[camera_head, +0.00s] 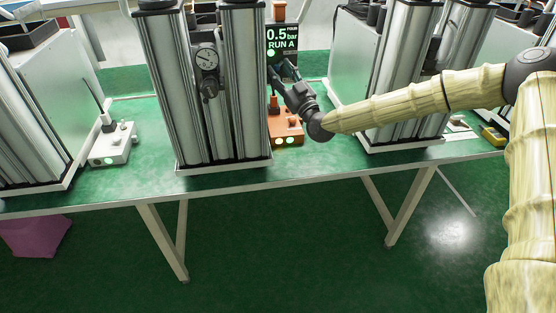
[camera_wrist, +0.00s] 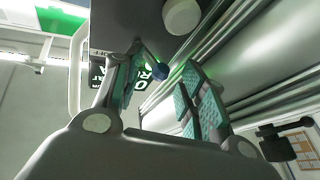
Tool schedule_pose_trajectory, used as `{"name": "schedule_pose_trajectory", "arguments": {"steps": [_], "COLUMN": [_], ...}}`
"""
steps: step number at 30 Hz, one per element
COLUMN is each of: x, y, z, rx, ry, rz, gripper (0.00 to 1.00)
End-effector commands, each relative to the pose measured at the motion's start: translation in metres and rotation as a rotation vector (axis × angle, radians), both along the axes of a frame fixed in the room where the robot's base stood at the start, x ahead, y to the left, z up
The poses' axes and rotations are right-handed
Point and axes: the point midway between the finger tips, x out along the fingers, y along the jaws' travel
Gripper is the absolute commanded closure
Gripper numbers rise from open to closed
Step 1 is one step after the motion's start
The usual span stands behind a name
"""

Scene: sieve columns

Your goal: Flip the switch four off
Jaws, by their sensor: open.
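A display (camera_head: 282,40) reading "0.5 bar RUN A", with a small label that looks like "FOUR", stands behind my gripper beside the tall column. Below it is an orange box (camera_head: 288,128) with lit green lights on its front. My gripper (camera_head: 283,73) is in front of the display's lower part, above the orange box. In the wrist view, my gripper (camera_wrist: 158,90) has its two teal-padded fingers apart. A thin lever with a dark blue ball tip (camera_wrist: 160,71) shows between the fingers, near the left one; I cannot tell whether they touch. Part of the display (camera_wrist: 140,78) shows behind the fingers.
A white box (camera_head: 112,145) with green lights is farther left. The green table (camera_head: 120,185) has free room along its front.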

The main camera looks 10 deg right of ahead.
Motion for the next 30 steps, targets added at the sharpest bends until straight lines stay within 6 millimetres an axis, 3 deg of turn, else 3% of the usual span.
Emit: {"name": "schedule_pose_trajectory", "arguments": {"steps": [22,30], "x": [-0.089,-0.095], "y": [-0.041,-0.021], "z": [-0.044,-0.079], "rx": [0.002,0.003], "ry": [0.002,0.1], "rz": [0.0,0.034], "gripper": [0.58,0.58]}}
